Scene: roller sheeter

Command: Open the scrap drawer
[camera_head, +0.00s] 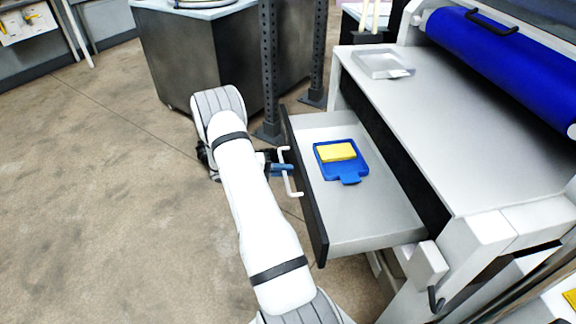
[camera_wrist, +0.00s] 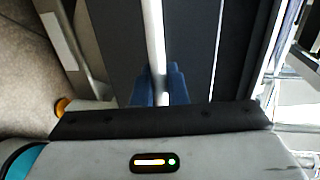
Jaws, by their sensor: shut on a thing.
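The scrap drawer (camera_head: 375,226) is pulled well out of the front of the sheeter, and its grey inside shows. Its dark front panel (camera_head: 307,190) carries a white bar handle (camera_head: 291,183). My gripper (camera_head: 283,168) is at that handle, with its blue fingers shut on the bar. In the wrist view the light handle bar (camera_wrist: 153,45) runs between the blue fingertips (camera_wrist: 160,88), with the dark drawer front behind. Inside the drawer lies a blue dustpan-like tray (camera_head: 349,179) with a yellow block (camera_head: 336,152) on it.
The sheeter's grey top (camera_head: 440,130) holds a clear shallow tray (camera_head: 383,63); a blue roller (camera_head: 500,65) lies behind. Dark perforated posts (camera_head: 270,75) and a dark cabinet (camera_head: 205,55) stand beyond my arm. The floor (camera_head: 100,210) at left is clear.

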